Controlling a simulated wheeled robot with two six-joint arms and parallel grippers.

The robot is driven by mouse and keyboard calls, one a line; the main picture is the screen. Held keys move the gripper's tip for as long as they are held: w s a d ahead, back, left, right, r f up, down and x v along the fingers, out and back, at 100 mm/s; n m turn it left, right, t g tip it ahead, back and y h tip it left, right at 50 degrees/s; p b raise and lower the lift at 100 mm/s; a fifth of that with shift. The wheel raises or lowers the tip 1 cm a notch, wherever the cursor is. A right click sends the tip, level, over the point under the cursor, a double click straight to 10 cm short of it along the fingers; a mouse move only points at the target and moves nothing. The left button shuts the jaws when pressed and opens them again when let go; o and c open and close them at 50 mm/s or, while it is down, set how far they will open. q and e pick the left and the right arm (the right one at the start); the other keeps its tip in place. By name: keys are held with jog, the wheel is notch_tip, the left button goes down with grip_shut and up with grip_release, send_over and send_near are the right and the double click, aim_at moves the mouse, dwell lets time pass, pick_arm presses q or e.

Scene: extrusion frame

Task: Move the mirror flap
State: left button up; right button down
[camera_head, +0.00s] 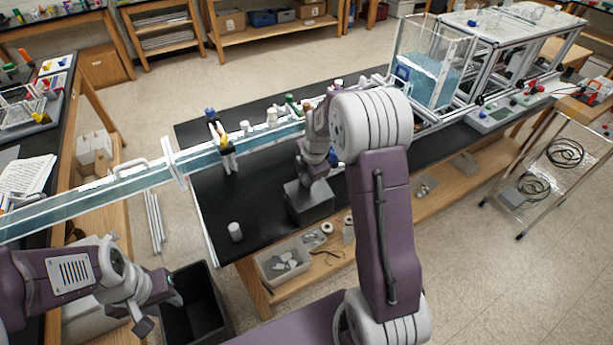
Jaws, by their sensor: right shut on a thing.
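I cannot clearly make out a mirror flap. My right gripper (312,178) points down over the black bench top, beside the long water channel. It is shut at the top of a dark grey block (309,204), which is on or just above the bench; I cannot tell which. Its fingertips are partly hidden by my wrist. The channel (120,188) runs from the left edge to the glass tank (425,75) at the back right. My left gripper (160,308) is open and empty at lower left, over the rim of a dark bin (212,292).
The black bench (265,235) is clear at its front, except for a small grey cylinder (235,231). Several small bottles (272,117) stand along the channel. A tray of parts (283,262) sits on the shelf below. A wire cart (555,165) stands at right.

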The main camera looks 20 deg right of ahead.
aim_at(314, 199)
jog(key=c, duration=1.2)
grip_release()
jog(key=shift+s+r+p, duration=0.15)
jog(key=shift+r+p, duration=0.25)
jog(key=shift+r, duration=0.25)
jog(key=s+p+v, duration=0.1)
jog(key=p+v, duration=0.3)
jog(key=v, duration=0.5)
jog(key=shift+s+f, duration=0.25)
jog(key=shift+s, duration=0.15)
